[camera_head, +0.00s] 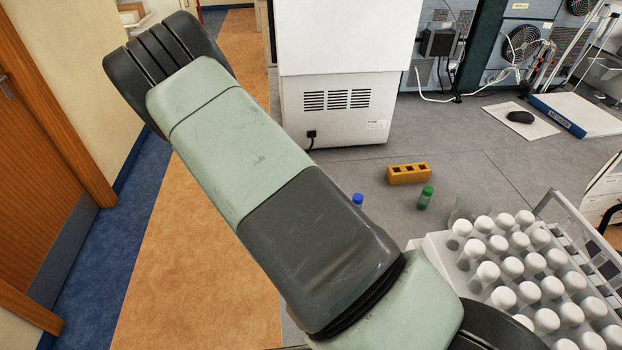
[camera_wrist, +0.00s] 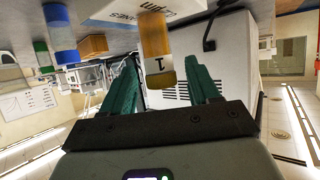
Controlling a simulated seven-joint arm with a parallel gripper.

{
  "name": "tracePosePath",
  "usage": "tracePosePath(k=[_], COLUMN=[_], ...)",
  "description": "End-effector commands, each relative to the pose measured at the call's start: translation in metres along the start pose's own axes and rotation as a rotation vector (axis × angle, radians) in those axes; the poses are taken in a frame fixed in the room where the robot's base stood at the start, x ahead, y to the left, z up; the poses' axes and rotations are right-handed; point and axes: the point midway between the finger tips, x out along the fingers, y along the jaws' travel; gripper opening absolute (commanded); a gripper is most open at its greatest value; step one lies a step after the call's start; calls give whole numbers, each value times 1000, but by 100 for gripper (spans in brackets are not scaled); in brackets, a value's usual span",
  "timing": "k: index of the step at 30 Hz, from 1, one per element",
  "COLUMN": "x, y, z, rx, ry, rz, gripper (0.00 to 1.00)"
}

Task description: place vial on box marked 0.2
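In the wrist view, which is turned upside down, an orange vial (camera_wrist: 153,35) with a white label marked 1 and an orange cap stands between the two green fingers of my gripper (camera_wrist: 160,62). The fingers are spread, with visible gaps on both sides of the vial. A white box (camera_wrist: 128,10) with partly cut-off print is beside the vial at the top edge. I cannot read a 0.2 mark on anything. In the head view my arm hides the gripper, the orange vial and this box.
A blue-capped vial (camera_head: 358,199), a green-capped vial (camera_head: 425,198) and an orange block with holes (camera_head: 408,174) stand on the grey bench (camera_head: 465,140). A rack of white-capped vials (camera_head: 437,246) is at the right. A large white machine (camera_head: 345,105) stands behind.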

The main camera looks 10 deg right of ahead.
Motion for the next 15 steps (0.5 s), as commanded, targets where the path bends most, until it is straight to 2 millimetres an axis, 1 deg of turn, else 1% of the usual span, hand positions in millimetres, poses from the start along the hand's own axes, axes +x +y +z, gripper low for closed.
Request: tracePosePath(k=[6,9,11,15], x=[0,-2,-9,-34], y=[0,0,0,-1], z=[0,-4,-3,-3], rx=[0,1,-1,-1], ry=[0,0,-1,-2], rz=[0,0,-1,-3], gripper=[60,60,60,60])
